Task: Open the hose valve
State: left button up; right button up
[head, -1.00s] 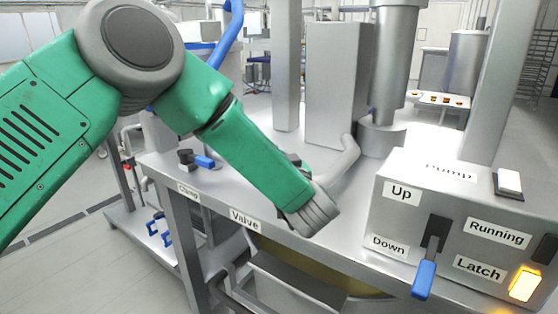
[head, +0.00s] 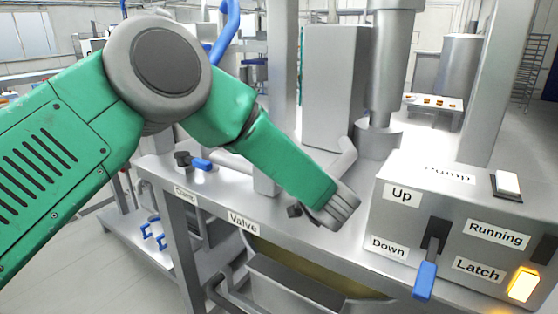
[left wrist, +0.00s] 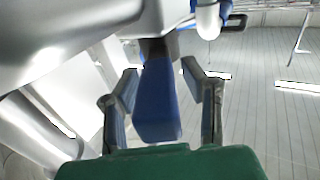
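The Valve label (head: 242,222) is on the front edge of the steel bench. In the head view my left arm covers the bench behind it, and the valve handle cannot be made out there. My left gripper (left wrist: 160,72) is open in the left wrist view, one dark finger on each side of a blue handle (left wrist: 157,105). Gaps show between the handle and both fingers. The handle appears to be the valve's, but its label is not in that view. In the head view my left gripper's fingers are mostly hidden by its own wrist. My right gripper is not in view.
A clamp with a blue handle (head: 201,164) stands left on the bench. The pump box (head: 400,222) at right carries a blue lever (head: 425,280) pointing down and a lit amber Latch lamp (head: 523,285). A bent pipe and thick column (head: 378,142) stand behind.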

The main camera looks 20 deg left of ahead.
pick_arm(q)
jog(key=shift+f, duration=0.15)
jog(key=shift+s+d, duration=0.35)
jog(key=v, duration=1.1)
jog(key=shift+d, duration=0.15)
jog(key=shift+w+f, duration=0.1)
jog(key=shift+w, duration=0.05)
